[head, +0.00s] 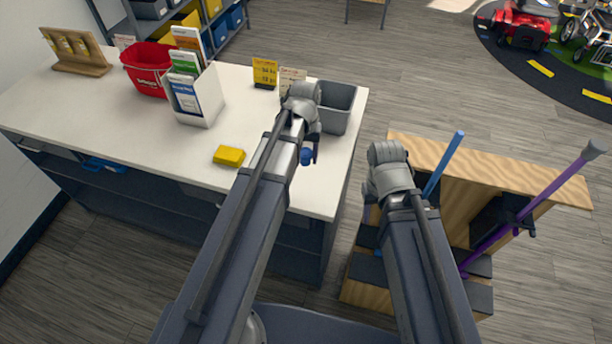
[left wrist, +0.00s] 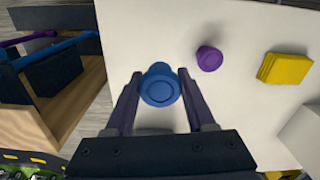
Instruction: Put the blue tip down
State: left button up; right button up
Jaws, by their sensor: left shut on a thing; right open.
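The blue tip (head: 306,157) is a short round piece, held between the two fingers of my left gripper (head: 310,150) over the right part of the white table. In the left wrist view the blue tip (left wrist: 160,86) sits between the shut fingers of the left gripper (left wrist: 160,90), its ringed round end facing the camera. Whether it touches the tabletop is hard to tell. A purple tip (left wrist: 209,58) stands on the table nearby, apart from it. My right gripper (head: 388,178) is beside the wooden rack; its fingers are mostly hidden in the head view.
The white table (head: 120,125) holds a yellow block (head: 229,156), a red basket (head: 147,68), a card holder (head: 195,95) and a grey bin (head: 338,105). The wooden rack (head: 560,188) at right holds a blue cane (head: 446,162) and a purple cane (head: 540,203).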

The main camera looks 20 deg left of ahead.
aim_at(305, 183)
pick_arm(q)
jog(key=shift+f+b, duration=4.75)
jog(key=shift+f, duration=0.25)
jog(key=shift+f+b, duration=0.25)
jog(key=shift+b, duration=0.05)
jog(key=o, duration=1.3)
jog(key=shift+r, duration=0.1)
jog(key=shift+o, duration=0.2)
